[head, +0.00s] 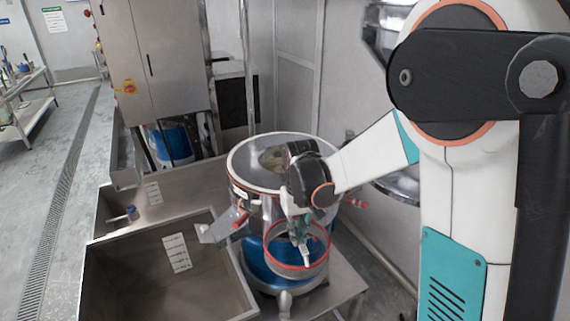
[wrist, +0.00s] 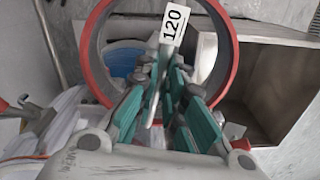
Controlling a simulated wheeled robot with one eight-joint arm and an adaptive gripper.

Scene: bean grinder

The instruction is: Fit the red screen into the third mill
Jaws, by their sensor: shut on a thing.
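The red screen (head: 299,277) is a round ring with a red rim. It is in front of a steel mill (head: 243,187) with a blue lower part (head: 258,262). My gripper (head: 303,236) is shut on the screen and holds it upper edge first, below the mill's top. In the wrist view, the red ring (wrist: 87,62) surrounds my gripper's teal fingers (wrist: 162,62), and a white tag reading 120 (wrist: 173,24) hangs at the fingertips. The mill's top is round, with an opening partly hidden by my arm. Whether this is the third mill, I cannot tell.
An open steel bin (head: 150,275) stands left of the mill. A tall steel cabinet (head: 165,60) is behind, with a blue drum (head: 172,143) under it. A steel table edge (head: 345,285) lies at the mill's right. The floor (head: 50,190) at far left is clear.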

